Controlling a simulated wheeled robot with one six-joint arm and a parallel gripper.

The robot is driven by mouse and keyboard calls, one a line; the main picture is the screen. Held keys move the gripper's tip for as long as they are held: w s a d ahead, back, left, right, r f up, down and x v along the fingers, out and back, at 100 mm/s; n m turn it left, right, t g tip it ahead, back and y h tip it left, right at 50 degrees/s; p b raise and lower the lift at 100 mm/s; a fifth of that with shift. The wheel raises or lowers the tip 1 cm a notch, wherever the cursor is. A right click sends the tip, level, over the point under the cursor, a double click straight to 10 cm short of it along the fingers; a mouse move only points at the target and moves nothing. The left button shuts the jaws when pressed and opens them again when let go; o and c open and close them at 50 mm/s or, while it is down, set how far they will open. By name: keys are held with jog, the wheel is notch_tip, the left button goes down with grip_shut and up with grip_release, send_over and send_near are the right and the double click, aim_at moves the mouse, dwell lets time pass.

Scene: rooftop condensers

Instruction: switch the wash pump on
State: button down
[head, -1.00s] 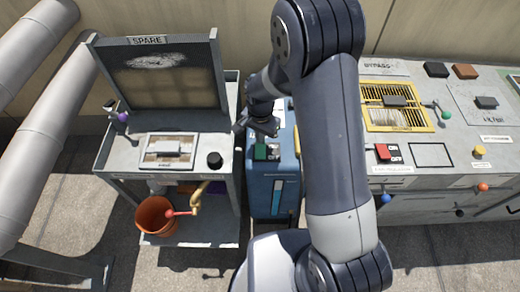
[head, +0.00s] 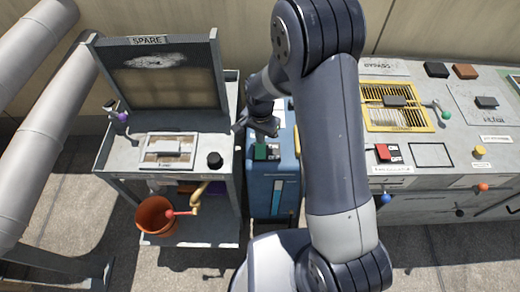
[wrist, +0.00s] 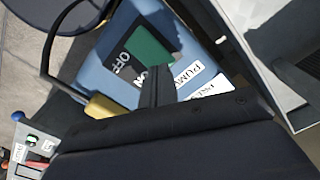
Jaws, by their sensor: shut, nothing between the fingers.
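The wash pump is a blue box (head: 262,198) standing between the spare stand and the right bench. On its top is a green rocker switch (head: 260,152). In the wrist view the green rocker (wrist: 153,45) lies beside a black plate lettered OFF (wrist: 120,62) and ON, with a white label (wrist: 188,73) reading PUMP, partly hidden. My gripper (head: 264,130) is shut and empty, just behind the switch in the head view. In the wrist view its closed fingertips (wrist: 160,70) are close to the rocker's edge. I cannot tell whether they touch it.
At left, the spare stand (head: 187,129) carries a black knob (head: 214,160) and a framed panel; an orange bucket (head: 156,216) sits on its lower shelf. At right, the bench (head: 462,150) holds a red ON/OFF switch (head: 383,152) and a yellow-framed grille (head: 433,127). Gaps beside the pump are narrow.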

jog(key=shift+f+b, duration=0.8)
jog(key=shift+f, duration=0.2)
dwell(0.4)
jog(key=shift+r, duration=0.1)
jog(key=shift+r+p, duration=2.3)
jog(key=shift+r, duration=1.2)
jog(key=shift+f, duration=0.15)
notch_tip(320, 180, down, 7)
jog(key=b, duration=0.4)
jog(key=shift+b, duration=0.35)
jog(key=shift+r, duration=0.2)
